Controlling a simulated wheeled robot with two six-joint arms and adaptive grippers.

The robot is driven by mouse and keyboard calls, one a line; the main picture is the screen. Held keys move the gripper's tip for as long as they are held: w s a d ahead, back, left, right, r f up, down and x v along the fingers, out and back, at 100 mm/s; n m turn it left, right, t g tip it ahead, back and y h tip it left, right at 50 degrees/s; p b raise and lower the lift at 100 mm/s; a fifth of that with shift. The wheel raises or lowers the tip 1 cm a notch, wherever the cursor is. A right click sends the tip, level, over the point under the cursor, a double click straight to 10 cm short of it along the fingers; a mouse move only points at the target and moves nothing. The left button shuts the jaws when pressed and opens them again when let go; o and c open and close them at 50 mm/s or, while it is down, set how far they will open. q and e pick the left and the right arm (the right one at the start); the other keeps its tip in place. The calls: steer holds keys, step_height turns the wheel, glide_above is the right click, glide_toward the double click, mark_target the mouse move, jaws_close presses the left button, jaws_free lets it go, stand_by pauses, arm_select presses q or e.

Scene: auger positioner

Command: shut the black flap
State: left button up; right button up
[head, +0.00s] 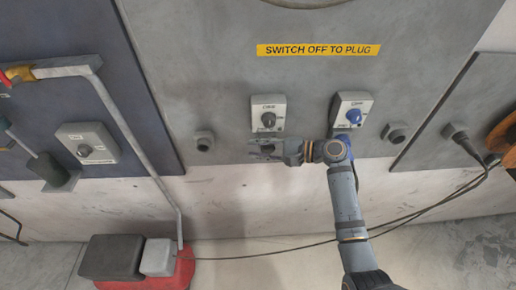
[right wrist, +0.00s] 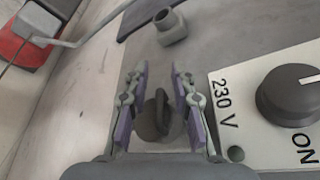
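My right gripper (head: 264,150) is at the grey wall panel, just below a switch box with a dark knob (head: 268,120). In the right wrist view the gripper (right wrist: 161,82) is open, with one finger on each side of a dark round part with a raised upright ridge (right wrist: 158,115). This looks like the black flap, seen nearly edge-on. I cannot tell whether the fingers touch it. In the head view the gripper hides this part. My left gripper is not in view.
The 230 V switch knob (right wrist: 288,97) is close right of the fingers in the wrist view. Grey sockets stick out at left (head: 204,141) and right (head: 396,132). A cable (head: 420,212) crosses low.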

steer(key=shift+d, duration=0.15)
steer(key=v, duration=1.1)
steer(key=shift+s+d, duration=0.15)
steer(key=shift+d, duration=0.2)
steer(key=shift+r, duration=0.15)
